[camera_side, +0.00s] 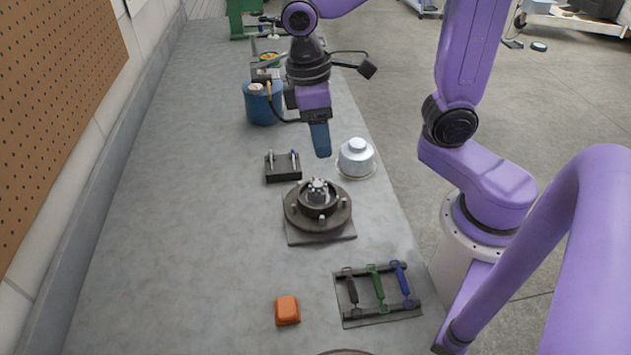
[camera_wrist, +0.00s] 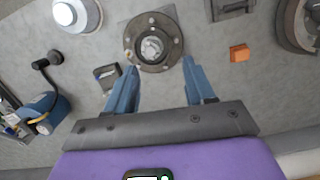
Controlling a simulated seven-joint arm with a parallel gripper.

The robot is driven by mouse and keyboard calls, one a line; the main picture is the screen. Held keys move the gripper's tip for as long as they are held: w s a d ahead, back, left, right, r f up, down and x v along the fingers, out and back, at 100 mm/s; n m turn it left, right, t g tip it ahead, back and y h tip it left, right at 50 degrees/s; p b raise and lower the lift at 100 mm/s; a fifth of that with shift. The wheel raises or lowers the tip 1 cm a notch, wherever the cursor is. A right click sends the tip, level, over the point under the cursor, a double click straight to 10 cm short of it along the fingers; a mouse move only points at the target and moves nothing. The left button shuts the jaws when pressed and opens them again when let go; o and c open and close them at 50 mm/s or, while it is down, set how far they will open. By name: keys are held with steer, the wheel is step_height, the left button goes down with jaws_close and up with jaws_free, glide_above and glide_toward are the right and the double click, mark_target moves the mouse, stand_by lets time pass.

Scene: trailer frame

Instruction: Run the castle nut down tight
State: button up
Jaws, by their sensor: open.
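The wheel hub (camera_side: 338,220) is a dark round flange with studs on a plate on the bench. The castle nut (camera_side: 317,186) appears as the small silver piece at its centre; its seating and slots are too small to make out. In the wrist view the hub (camera_wrist: 172,52) is at the top middle, with the silver nut (camera_wrist: 151,47) at its centre. My gripper (camera_side: 322,153) points down, above and beyond the hub in the side view.
A silver domed cap (camera_side: 357,153) stands close behind the hub. A small black holder with two upright pins (camera_side: 283,170) sits at back left. A rack of coloured tools (camera_side: 377,290) and an orange block (camera_side: 287,310) lie nearer. A blue container (camera_side: 262,105) stands farther back. The bench's left is clear.

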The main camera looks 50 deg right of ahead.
mark_target(315, 183)
steer(key=w+r+m+g, duration=0.1)
steer(key=w+m+g, duration=0.2)
steer(key=w+m, duration=0.3)
steer(key=shift+w+d+y, duration=0.3)
steer(key=shift+w+d, duration=0.05)
steer(key=shift+w, duration=1.2)
steer(key=x, duration=1.7)
steer(key=shift+s+f, duration=0.1)
steer(key=shift+f, duration=0.05)
steer(key=c, duration=0.8)
